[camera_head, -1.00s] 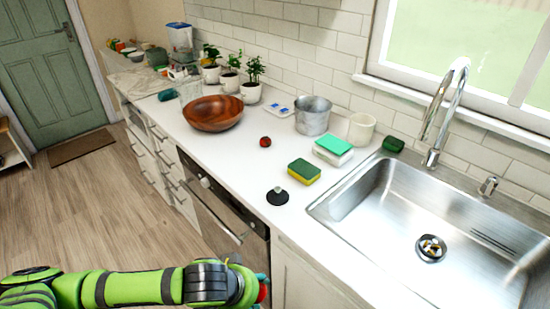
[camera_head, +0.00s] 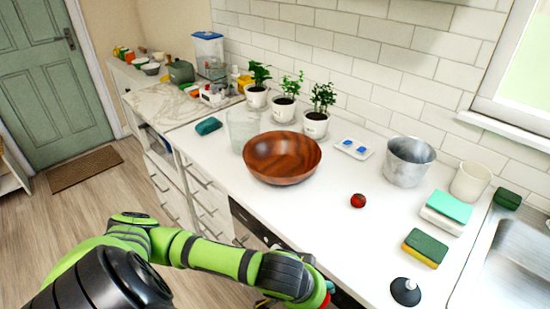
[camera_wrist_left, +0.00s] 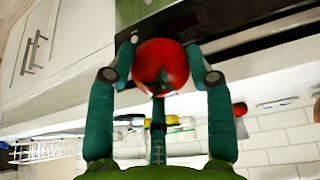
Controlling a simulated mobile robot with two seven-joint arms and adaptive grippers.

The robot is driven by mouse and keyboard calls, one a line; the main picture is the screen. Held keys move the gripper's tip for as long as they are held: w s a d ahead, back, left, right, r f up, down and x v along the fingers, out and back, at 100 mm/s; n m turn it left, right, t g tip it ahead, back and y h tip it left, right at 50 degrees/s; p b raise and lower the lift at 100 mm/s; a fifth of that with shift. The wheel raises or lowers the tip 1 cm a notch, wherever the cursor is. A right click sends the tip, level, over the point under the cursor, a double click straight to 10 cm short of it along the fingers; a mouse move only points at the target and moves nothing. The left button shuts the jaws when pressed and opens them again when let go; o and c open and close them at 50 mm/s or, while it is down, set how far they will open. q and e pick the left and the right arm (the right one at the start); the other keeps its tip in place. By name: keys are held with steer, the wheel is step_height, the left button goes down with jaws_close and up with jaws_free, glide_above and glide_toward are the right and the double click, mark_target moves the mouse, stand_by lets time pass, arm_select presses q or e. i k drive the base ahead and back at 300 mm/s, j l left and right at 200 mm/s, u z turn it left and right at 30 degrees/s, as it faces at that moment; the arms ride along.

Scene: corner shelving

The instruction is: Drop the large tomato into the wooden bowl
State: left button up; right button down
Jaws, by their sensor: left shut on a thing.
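The wooden bowl (camera_head: 283,158) stands upright on the white counter in the head view, and its visible inside looks empty. My left gripper (camera_wrist_left: 160,72) has its two teal fingers shut on a large red tomato (camera_wrist_left: 161,66), with the green stem showing between them. In the head view only a sliver of this tomato (camera_head: 327,300) shows beside my left wrist, low in front of the counter edge; the wrist hides most of the gripper. A small tomato (camera_head: 358,201) lies on the counter to the right of the bowl. My right gripper is not in view.
A glass container (camera_head: 243,130) stands close behind the bowl's left side. Potted plants (camera_head: 316,122) line the wall. A metal pot (camera_head: 408,161), a sponge (camera_head: 425,248) and a black stopper (camera_head: 405,291) are to the right. The counter in front of the small tomato is clear.

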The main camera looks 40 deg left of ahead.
mark_target(281, 172)
steer(key=j, duration=2.05)
steer(key=z, duration=0.05)
